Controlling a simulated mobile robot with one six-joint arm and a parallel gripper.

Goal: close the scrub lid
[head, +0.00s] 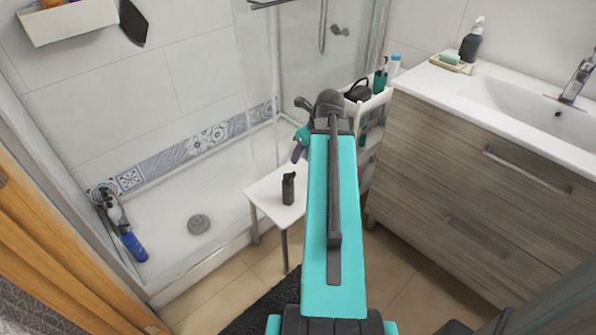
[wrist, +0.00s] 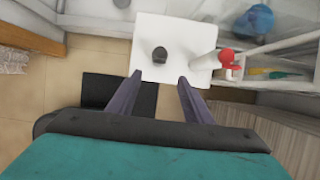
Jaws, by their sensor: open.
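I cannot pick out the scrub or its lid for sure in either view. In the wrist view, a white tube-like item (wrist: 204,62) and a red item (wrist: 227,56) show at the right edge of the small white table; either's identity is unclear. My gripper (wrist: 157,82) is open and empty, its two dark fingers spread apart and pointing towards the table. In the head view my arm hides most of the gripper; a dark finger (head: 297,153) shows left of the arm, above the table.
A dark bottle (wrist: 160,54) stands on the white table (wrist: 150,28); the bottle shows also in the head view (head: 288,188). Right of it is a white cart (head: 377,99) with several items, partly hidden by my arm. The vanity (head: 480,185) stands at the right.

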